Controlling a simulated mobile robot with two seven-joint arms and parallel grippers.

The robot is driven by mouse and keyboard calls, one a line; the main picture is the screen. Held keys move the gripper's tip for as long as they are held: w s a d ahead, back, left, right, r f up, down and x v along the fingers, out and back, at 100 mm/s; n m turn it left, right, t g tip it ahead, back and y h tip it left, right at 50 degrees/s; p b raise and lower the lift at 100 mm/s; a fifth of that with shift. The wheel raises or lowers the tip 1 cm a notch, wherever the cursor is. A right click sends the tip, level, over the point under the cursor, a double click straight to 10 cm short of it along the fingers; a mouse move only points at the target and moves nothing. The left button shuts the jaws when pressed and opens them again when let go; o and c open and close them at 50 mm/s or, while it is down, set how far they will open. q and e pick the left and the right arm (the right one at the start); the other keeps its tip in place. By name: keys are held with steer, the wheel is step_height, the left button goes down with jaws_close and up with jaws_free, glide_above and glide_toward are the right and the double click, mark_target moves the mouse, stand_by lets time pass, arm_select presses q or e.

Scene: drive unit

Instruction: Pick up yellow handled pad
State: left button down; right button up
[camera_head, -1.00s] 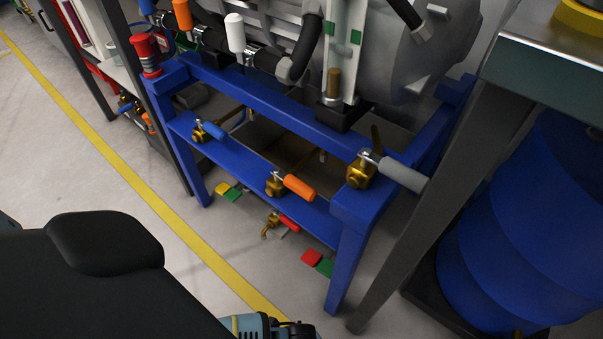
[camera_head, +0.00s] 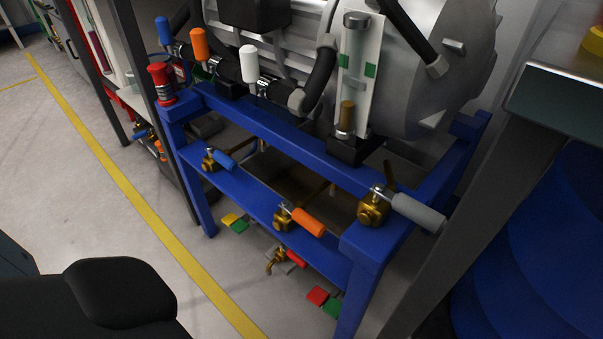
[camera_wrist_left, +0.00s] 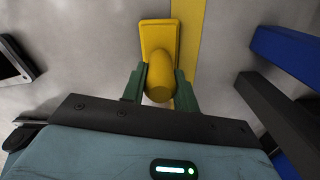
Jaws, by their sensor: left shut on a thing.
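The yellow handled pad shows in the left wrist view, with a flat rectangular plate (camera_wrist_left: 158,35) and a rounded handle (camera_wrist_left: 160,72). My left gripper (camera_wrist_left: 161,85) has its two green fingers on either side of the handle and is shut on it. Grey floor lies behind the pad; I cannot tell how high above the floor it is. The pad and left gripper are out of the head view, where only part of my dark arm shows at lower left. My right gripper is in neither view.
A blue frame (camera_head: 262,210) carries grey machinery and brass valves with coloured handles. A dark table leg (camera_head: 450,230) and blue drum (camera_head: 530,255) stand at right. A yellow floor line (camera_head: 130,190) crosses open floor at left. Blue and black bars (camera_wrist_left: 285,60) are right in the wrist view.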

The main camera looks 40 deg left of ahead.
arm_select(q)
steer(key=shift+r, duration=0.1)
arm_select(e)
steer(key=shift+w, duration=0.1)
arm_select(q)
steer(key=shift+r, duration=0.25)
step_height(320, 180, up, 8)
steer(key=p, duration=0.5)
steer(key=shift+r+p, duration=0.55)
steer(key=shift+r, duration=0.05)
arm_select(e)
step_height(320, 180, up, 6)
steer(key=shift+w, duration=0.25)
